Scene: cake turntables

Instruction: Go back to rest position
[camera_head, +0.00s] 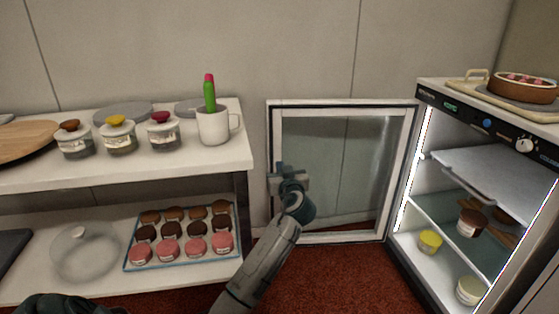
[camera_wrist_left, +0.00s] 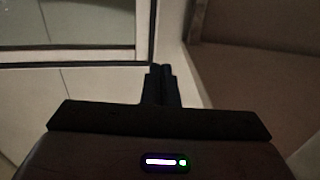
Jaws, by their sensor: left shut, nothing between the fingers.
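My left gripper (camera_head: 286,172) is in front of the open glass door (camera_head: 333,160) of the small fridge (camera_head: 408,250), near the door's left side in the head view. In the left wrist view its two dark fingers (camera_wrist_left: 161,72) are together with nothing between them. A pale door frame (camera_wrist_left: 142,30) shows behind them. I cannot tell whether the fingers touch the door. My right gripper does not show.
A shelf unit (camera_head: 225,160) on the left carries jars, a white mug (camera_head: 213,126) and a tray (camera_head: 128,267) of small cakes. A cake (camera_head: 523,86) on a board stands on the fridge. Lit fridge shelves hold several tubs. Red floor (camera_head: 340,280) is open below the door.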

